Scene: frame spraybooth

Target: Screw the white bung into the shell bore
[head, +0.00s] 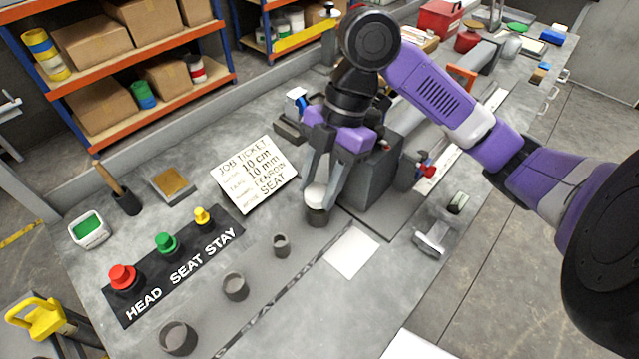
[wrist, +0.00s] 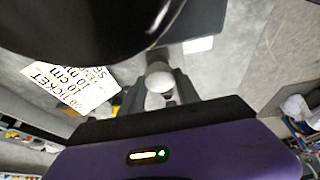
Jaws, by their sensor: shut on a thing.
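The white bung (head: 315,193) is between my gripper's fingers, at the top of a short dark grey cup-like piece (head: 317,216) on the bench. My gripper (head: 320,190) points down and is shut on the bung. In the wrist view the bung (wrist: 159,80) shows as a white rounded shape between the fingers. The grey piece under it may be the shell; I cannot tell how deep the bung sits in its bore or whether it is threaded in.
Several open grey cups stand on the bench, among them a large one (head: 178,338). A job ticket (head: 256,174) and a mat with red, green and yellow knobs (head: 170,262) lie left. A grey block (head: 372,182) stands close right of my gripper. White paper (head: 351,251) lies in front.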

